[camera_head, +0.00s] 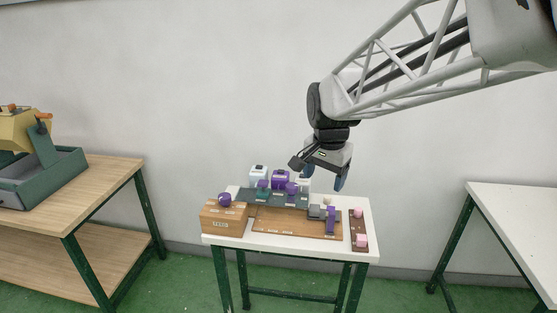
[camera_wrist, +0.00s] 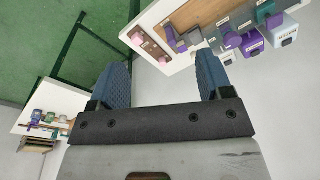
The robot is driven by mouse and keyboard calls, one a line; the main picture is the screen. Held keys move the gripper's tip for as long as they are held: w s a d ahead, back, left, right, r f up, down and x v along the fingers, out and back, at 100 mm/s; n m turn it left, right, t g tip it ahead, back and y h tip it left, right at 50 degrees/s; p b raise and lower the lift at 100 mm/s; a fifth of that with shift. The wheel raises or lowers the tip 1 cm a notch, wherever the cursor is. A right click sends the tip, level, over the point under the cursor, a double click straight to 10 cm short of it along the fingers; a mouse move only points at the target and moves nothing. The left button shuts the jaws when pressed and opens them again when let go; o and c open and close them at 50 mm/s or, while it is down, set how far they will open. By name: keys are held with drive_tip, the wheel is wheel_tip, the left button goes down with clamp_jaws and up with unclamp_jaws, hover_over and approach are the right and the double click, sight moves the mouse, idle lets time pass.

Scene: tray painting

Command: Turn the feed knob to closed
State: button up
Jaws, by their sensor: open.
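A wooden box (camera_head: 222,220) with a small, hard-to-read label on its front stands at the left end of the white table. A purple knob (camera_head: 225,200) sits on top of it and looks like the feed knob; its setting is too small to read. My gripper (camera_head: 323,177) is open and empty, in the air above the right part of the table, to the right of the knob and higher than it. In the wrist view its blue fingers (camera_wrist: 162,75) are spread with nothing between them. I cannot make out the wooden box in that view.
The white table (camera_head: 270,242) carries a brown board (camera_head: 275,224) with a purple lever (camera_head: 331,219). Several purple, teal and white units stand along its back. A dark strip with pink blocks (camera_head: 361,240) lies at the right. Other tables stand left and right.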

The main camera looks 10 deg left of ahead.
drive_tip(key=w+a+f+m, duration=0.1)
drive_tip(key=w+a+f, duration=0.2)
drive_tip(key=w+a, duration=0.35)
drive_tip(key=w+a+f+m, duration=0.2)
drive_tip(key=w+a, duration=0.1)
drive_tip(key=a, duration=0.6)
drive_tip(key=m+g, duration=0.1)
drive_tip(key=m, duration=0.1)
hover_over(224, 196)
wheel_tip(224, 196, down, 8)
drive_tip(key=shift+r, duration=0.1)
drive_tip(key=shift+f, duration=3.95)
drive_tip(key=shift+c, duration=0.5)
drive_tip(key=c, duration=0.8)
